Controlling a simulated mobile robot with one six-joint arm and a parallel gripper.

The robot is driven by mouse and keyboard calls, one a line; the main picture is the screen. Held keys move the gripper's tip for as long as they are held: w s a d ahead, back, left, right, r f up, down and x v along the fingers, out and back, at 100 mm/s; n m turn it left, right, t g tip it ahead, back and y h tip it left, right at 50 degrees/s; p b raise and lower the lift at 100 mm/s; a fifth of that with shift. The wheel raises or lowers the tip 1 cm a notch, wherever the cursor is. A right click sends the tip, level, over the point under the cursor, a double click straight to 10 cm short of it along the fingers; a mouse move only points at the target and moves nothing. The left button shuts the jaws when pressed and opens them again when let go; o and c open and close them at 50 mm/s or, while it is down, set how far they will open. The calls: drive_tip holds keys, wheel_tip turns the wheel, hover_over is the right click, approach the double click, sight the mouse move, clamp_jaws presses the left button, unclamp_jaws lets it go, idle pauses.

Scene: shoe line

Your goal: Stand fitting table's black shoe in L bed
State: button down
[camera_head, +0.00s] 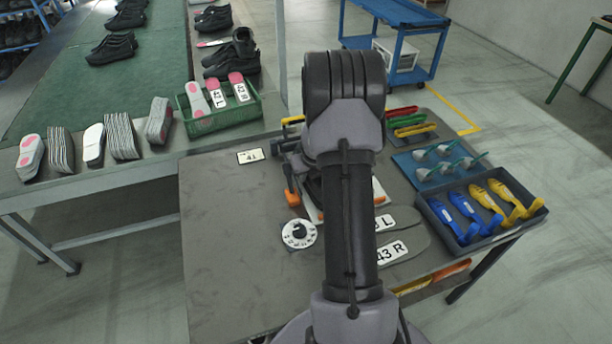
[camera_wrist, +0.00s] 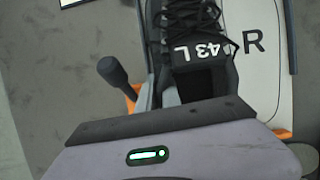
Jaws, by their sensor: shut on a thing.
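The black shoe (camera_wrist: 185,40) shows in the wrist view, with black laces and a white "43 L" mark, its lower end hidden by my gripper (camera_wrist: 165,122). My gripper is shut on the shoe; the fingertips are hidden. The shoe lies just left of a white bed marked R (camera_wrist: 258,70). The L bed's surface cannot be made out, so I cannot tell whether the shoe rests on it or is above it. A black-knobbed lever (camera_wrist: 114,74) with orange parts stands left of the shoe. In the head view my arm hides the gripper and most of the fixture.
Grey 43 L and 43 R soles (camera_head: 408,249) lie right of my arm. A dial (camera_head: 299,234) and a 41 card (camera_head: 250,156) lie on the table. A grey tray (camera_head: 430,209) holds blue and yellow tools. A green crate (camera_head: 256,116) stands at back left. The table's front left is clear.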

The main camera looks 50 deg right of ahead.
drive_tip(key=c, duration=1.5)
unclamp_jaws()
drive_tip(key=shift+o, duration=0.2)
drive_tip(key=shift+r, duration=0.1)
wheel_tip(320, 180, up, 10)
drive_tip(key=p, duration=1.1)
